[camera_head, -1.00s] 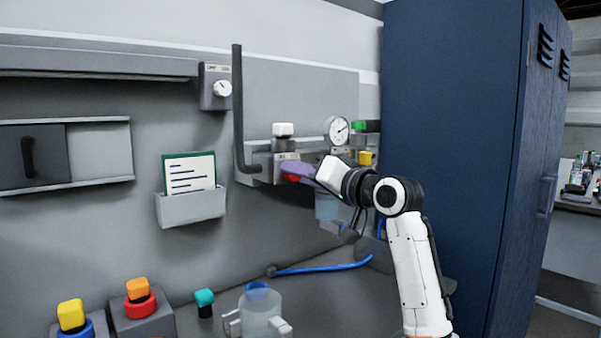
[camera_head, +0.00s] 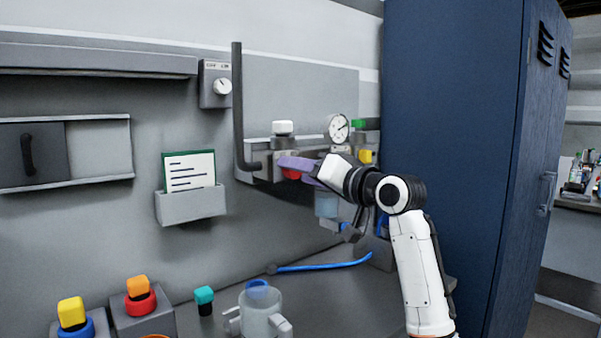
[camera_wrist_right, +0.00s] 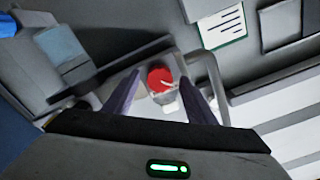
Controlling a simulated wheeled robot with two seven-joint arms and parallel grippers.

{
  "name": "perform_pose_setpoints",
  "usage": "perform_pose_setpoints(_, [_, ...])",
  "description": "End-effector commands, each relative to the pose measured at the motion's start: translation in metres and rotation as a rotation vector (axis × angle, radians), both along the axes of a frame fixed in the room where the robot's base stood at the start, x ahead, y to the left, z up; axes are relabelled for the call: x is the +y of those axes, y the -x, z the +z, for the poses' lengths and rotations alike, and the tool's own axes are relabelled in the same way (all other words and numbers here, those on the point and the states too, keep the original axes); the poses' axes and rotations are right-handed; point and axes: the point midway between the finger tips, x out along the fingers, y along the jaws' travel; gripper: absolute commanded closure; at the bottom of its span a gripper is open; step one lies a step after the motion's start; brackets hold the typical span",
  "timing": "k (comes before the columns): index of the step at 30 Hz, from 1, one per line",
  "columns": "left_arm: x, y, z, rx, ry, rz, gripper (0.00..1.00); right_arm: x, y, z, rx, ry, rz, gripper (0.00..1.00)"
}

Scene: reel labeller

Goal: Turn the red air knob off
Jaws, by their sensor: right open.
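The red air knob (camera_head: 291,174) is on the wall-mounted air unit, partly hidden behind my right gripper (camera_head: 294,168) in the head view. In the right wrist view the red knob (camera_wrist_right: 160,80) shows between the two purple fingers of my right gripper (camera_wrist_right: 158,95), a little beyond their tips. The fingers are apart, one on each side of the knob; I cannot tell whether either touches it. My left gripper is not in view.
A round gauge (camera_head: 338,128), a white knob (camera_head: 283,128) and a yellow knob (camera_head: 365,157) are close around the red knob. A dark pipe (camera_head: 238,110) runs down at left. A blue cabinet (camera_head: 455,150) stands at right. A clear jug (camera_head: 260,312) is on the bench.

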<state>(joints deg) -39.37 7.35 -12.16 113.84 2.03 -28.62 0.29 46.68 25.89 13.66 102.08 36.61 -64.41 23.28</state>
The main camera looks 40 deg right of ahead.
Motion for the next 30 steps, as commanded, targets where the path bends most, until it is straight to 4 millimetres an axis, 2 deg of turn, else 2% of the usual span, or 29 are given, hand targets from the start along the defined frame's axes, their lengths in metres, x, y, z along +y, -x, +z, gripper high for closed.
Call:
perform_pose_setpoints(9, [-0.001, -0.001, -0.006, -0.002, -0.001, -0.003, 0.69, -0.005, 0.058, -0.002, 0.0, 0.005, -0.004, 0.49])
perform_pose_setpoints(15, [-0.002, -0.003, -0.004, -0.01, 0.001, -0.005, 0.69, -0.007, 0.088, -0.001, 0.001, 0.003, -0.002, 0.49])
perform_pose_setpoints(21, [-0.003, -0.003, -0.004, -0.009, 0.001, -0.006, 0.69, -0.008, 0.098, 0.0, 0.0, 0.003, -0.001, 0.49])
perform_pose_setpoints(30, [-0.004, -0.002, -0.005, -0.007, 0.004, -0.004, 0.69, -0.008, 0.098, 0.0, 0.0, 0.002, -0.001, 0.49])
